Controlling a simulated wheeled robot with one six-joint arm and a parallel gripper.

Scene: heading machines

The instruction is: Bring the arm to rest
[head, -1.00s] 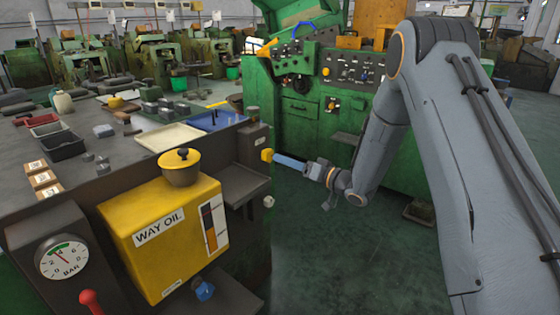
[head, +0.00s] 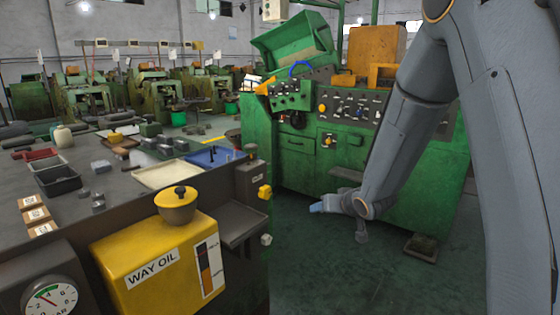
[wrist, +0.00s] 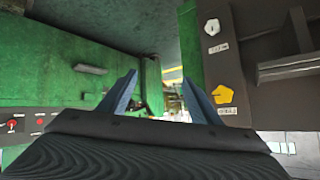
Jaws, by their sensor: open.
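My gripper (head: 318,208) hangs over the green floor at the end of my grey arm, in the gap between the dark bench and the green machine. In the wrist view its two blue fingers (wrist: 160,98) stand wide apart with nothing between them. A yellow knob (head: 264,191) on the bench's end face is to the left of the gripper, apart from it. The knob also shows in the wrist view (wrist: 223,94), close beside the right finger.
The bench (head: 120,205) with trays and a yellow way oil tank (head: 150,265) fills the left. The green machine (head: 300,160) with its control panel stands behind the arm. The floor (head: 330,270) between them is clear, with a small pedal (head: 422,246) at the right.

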